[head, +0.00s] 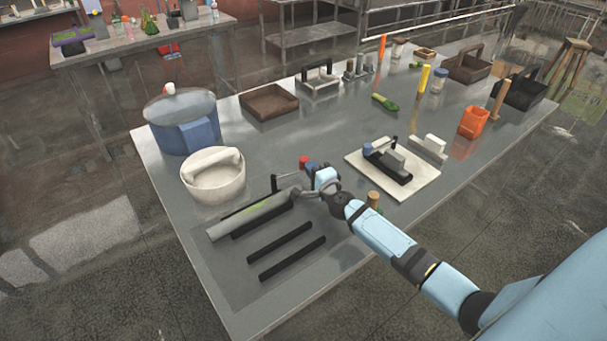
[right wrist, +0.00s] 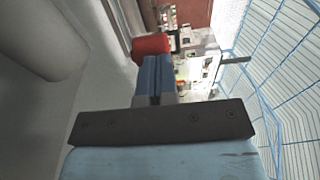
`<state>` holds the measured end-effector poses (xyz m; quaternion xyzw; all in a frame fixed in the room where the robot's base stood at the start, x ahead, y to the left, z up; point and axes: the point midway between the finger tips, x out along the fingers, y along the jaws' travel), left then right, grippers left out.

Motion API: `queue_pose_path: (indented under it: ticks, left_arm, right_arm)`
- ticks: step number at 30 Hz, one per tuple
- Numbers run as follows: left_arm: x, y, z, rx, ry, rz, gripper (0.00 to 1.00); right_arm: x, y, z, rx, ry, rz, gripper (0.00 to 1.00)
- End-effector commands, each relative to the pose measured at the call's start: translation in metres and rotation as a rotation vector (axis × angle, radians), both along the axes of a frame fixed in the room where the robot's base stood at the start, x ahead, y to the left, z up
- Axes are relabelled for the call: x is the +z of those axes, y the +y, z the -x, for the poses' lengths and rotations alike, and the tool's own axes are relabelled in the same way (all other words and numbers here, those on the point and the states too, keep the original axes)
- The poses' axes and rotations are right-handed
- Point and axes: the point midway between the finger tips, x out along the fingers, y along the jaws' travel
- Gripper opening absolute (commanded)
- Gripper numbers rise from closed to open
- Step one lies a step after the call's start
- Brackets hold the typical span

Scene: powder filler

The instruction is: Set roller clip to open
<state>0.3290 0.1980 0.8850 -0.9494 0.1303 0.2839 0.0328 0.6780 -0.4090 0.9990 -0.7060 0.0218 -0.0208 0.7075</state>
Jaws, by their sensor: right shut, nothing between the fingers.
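A long grey roller (head: 250,215) with a greenish stripe lies at the near left of the steel table. Dark thin bars stand by its right end. A red knob (head: 304,161) sits just beyond that end; I cannot tell whether it belongs to the roller clip. My right gripper (head: 310,168) is shut and empty, with its blue fingertips close to the red knob. In the right wrist view the fingers (right wrist: 152,75) are together and the red knob (right wrist: 151,45) is just past their tips. I cannot tell whether they touch. My left gripper is out of view.
Two black bars (head: 292,259) lie in front of the roller. A white mortar (head: 213,181) and a blue pot (head: 183,135) stand behind it. A white board (head: 420,187) with a small device lies to the right. The near table corner is clear.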

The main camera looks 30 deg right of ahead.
Motion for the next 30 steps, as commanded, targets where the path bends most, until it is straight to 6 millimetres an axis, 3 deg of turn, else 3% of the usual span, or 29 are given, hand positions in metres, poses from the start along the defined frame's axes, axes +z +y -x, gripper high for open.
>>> queue_pose_path:
  ticks: [12,30]
  left_arm:
    - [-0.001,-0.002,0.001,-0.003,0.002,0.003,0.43]
    - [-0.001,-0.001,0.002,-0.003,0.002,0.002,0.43]
  right_arm:
    - [0.001,-0.011,-0.013,-0.009,-0.002,0.002,0.0]
    - [0.004,-0.013,-0.015,-0.012,-0.006,0.002,0.0]
